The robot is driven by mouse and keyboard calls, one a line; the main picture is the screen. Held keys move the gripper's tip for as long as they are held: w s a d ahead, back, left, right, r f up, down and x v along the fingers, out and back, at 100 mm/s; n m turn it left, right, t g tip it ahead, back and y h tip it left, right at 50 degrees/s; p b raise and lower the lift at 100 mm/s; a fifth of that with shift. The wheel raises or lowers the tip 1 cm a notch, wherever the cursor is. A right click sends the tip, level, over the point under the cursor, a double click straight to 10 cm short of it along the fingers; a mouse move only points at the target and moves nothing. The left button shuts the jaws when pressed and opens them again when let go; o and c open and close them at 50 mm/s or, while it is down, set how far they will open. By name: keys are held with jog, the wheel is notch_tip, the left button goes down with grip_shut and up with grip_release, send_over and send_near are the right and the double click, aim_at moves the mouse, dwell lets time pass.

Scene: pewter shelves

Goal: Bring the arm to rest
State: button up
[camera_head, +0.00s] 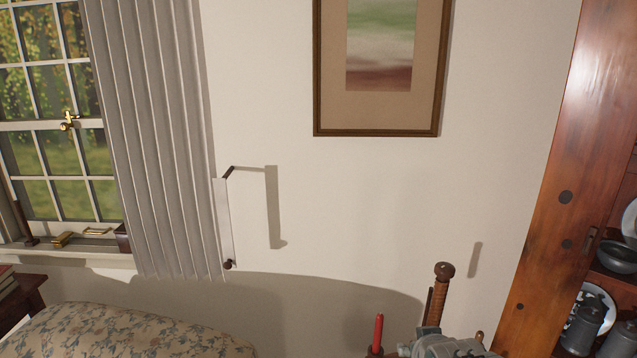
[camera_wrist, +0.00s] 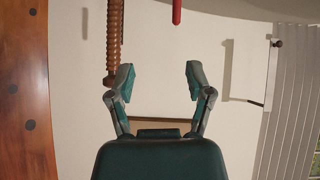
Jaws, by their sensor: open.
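My gripper (camera_wrist: 158,78) shows in the wrist view with its two teal and grey fingers spread apart. The space between the fingertips is empty, with only the pale wall behind. The wrist picture looks upside down compared with the head view. In the head view a grey-green part of my arm shows at the bottom edge, right of centre; its fingers cannot be made out there.
A threaded wooden post (camera_head: 437,295) and a red candle (camera_head: 378,331) stand near my arm. A wooden cabinet (camera_head: 548,200) with pewter is at right. A framed picture (camera_head: 330,110) hangs above. A curtain (camera_head: 150,140), window and floral seat (camera_head: 130,335) are left.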

jog(key=s+a+r+g, duration=0.1)
jog(key=s+r+g, duration=0.1)
jog(key=s, duration=0.6)
jog(key=s+a+r+g, duration=0.1)
jog(key=s+r+g, duration=0.1)
jog(key=s, duration=0.7)
jog(key=shift+a+r+y, duration=0.25)
jog(key=shift+r+y, duration=0.05)
jog(key=shift+r, duration=0.4)
jog(key=shift+w, duration=0.1)
